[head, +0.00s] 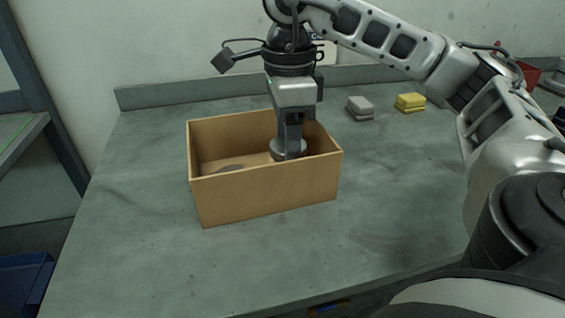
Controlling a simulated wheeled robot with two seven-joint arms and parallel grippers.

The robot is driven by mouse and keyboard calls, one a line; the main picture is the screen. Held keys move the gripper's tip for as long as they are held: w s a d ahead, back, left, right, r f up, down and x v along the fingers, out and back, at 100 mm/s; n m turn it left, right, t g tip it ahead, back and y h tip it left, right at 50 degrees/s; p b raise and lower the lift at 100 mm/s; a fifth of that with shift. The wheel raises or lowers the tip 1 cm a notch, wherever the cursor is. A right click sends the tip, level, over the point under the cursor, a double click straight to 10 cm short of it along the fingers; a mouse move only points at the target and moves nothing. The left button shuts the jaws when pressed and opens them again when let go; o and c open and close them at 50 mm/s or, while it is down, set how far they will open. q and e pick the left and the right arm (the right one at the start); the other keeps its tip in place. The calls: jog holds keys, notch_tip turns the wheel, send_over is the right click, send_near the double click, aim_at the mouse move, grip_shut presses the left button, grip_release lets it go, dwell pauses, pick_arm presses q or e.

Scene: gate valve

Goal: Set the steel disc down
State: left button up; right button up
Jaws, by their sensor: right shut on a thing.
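My right gripper (289,152) reaches down into an open brown box (265,192) on the grey table. It is shut on the steel disc (277,151), a round grey piece at its fingertips, inside the box near the right wall. The box's front wall hides the lower part, so I cannot tell whether the disc touches the box floor. Another grey, flat shape (230,168) lies in the left part of the box, partly hidden by the front wall. My left gripper is not in view.
A grey block (360,106) and a yellow block (410,102) lie on the table (400,200) behind and right of the box. A red bin (528,75) stands at the far right. The table is clear in front and left of the box.

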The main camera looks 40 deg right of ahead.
jog(key=shift+f, duration=1.95)
jog(key=shift+f+b, duration=0.1)
jog(key=shift+b, duration=0.3)
jog(key=o, duration=1.2)
